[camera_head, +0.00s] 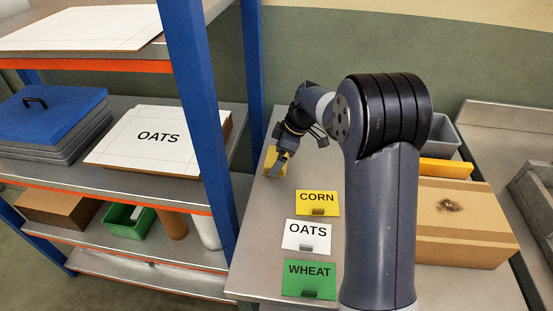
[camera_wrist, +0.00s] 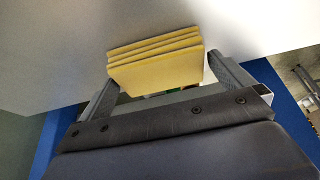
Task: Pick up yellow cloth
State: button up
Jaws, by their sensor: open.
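The yellow cloth (camera_head: 270,158) lies on the steel table near its far left side, partly hidden by my gripper (camera_head: 286,150). In the wrist view the yellow cloth (camera_wrist: 155,66) is a folded stack of several layers. My gripper (camera_wrist: 163,72) is open, with one finger on each side of the cloth. A narrow gap seems to show at the right finger; whether the left finger touches the cloth I cannot tell.
Yellow CORN (camera_head: 317,203), white OATS (camera_head: 307,236) and green WHEAT (camera_head: 309,279) signs stand on the table (camera_head: 262,235). A cardboard box (camera_head: 465,225) is right of my arm. A blue shelf post (camera_head: 200,110) rises close to the table's left edge.

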jog(key=shift+c, duration=0.4)
jog(key=c, duration=0.7)
notch_tip(320, 180, up, 10)
jog(key=shift+b, duration=0.3)
jog(key=o, duration=0.5)
jog(key=shift+c, duration=0.2)
jog(key=c, duration=0.3)
jog(key=shift+f, duration=0.1)
